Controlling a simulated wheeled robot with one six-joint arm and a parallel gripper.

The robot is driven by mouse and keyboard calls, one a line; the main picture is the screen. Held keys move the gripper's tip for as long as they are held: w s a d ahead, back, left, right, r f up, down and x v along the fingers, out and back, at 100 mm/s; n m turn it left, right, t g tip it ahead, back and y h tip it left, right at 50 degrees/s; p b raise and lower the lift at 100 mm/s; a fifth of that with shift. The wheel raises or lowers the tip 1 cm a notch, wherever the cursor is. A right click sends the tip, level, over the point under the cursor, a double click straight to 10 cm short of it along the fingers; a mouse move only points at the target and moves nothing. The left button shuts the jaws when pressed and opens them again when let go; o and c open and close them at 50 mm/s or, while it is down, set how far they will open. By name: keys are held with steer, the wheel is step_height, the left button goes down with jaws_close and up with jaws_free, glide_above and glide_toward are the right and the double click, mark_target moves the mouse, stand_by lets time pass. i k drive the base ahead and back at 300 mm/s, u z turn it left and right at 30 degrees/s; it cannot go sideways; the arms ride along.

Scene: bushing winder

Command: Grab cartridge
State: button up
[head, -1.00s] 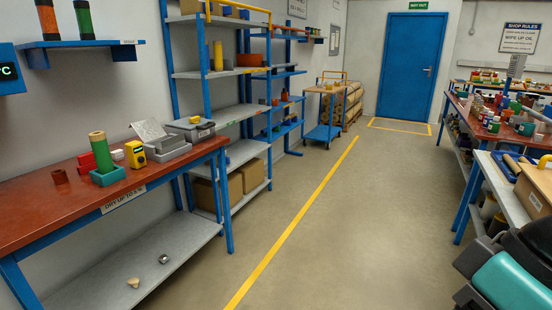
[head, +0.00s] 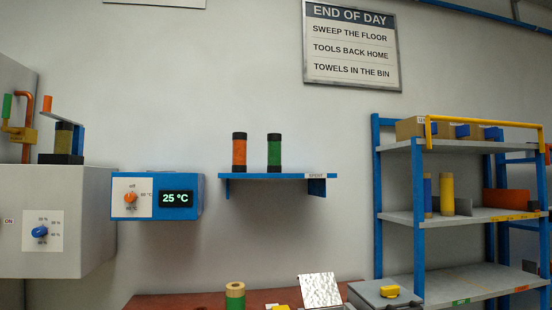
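Two cartridge-like cylinders with black ends stand upright on a small blue wall shelf (head: 262,179). One is orange (head: 239,153), on the left. The other is green (head: 274,153), on the right, a short gap apart. A blue cylinder (head: 427,195) and a yellow cylinder (head: 447,194) stand on the rack. The frames do not show which is the task's cartridge. My gripper is not in view.
A blue box with a dial and a 25 °C display (head: 157,197) hangs left of the shelf. A grey cabinet (head: 70,255) stands further left. The blue-post rack (head: 378,200) is on the right. The red bench (head: 175,301) runs below the shelf. The wall around the shelf is clear.

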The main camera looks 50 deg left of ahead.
mark_target(274, 139)
steer(key=u, duration=0.4)
steer(key=i, duration=1)
steer(key=u, duration=1.4)
steer(key=i, duration=1)
steer(key=u, duration=0.65)
